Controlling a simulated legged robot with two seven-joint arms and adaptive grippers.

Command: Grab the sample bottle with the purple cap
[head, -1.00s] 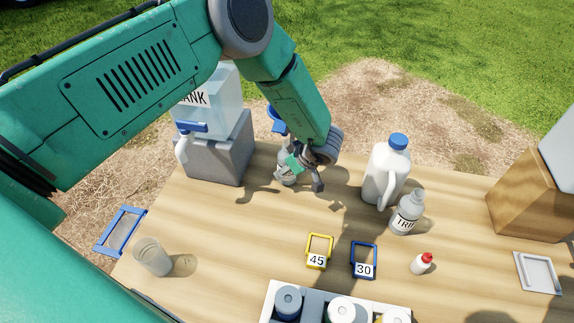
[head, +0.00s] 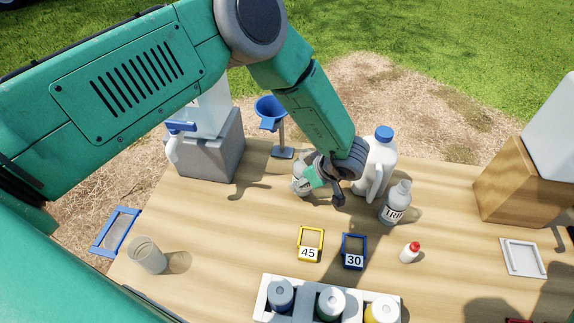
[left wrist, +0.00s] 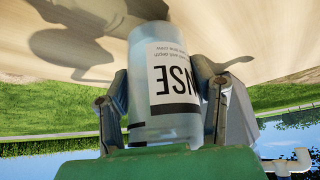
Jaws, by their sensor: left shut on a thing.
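My left gripper (head: 322,186) is shut on a clear bottle (head: 300,180) near the back middle of the table. In the left wrist view the bottle (left wrist: 170,85) sits between both fingers (left wrist: 165,105), with a white label showing "NSE" upside down. I cannot tell whether it touches the table. No purple cap shows in either view. A rack (head: 302,307) at the bottom edge holds bottles with a grey-blue top (head: 281,289), a dark green one (head: 331,297) and a yellow one (head: 382,309); it is partly cut off. My right gripper is not in view.
A white jug with a blue cap (head: 384,134) stands close right of my gripper, with a labelled bottle (head: 395,208) in front. Yellow "45" (head: 310,246) and blue "30" (head: 354,252) frames lie mid-table near a red-capped bottle (head: 410,253). A blue funnel (head: 270,108) stands behind, a beaker (head: 148,255) at left.

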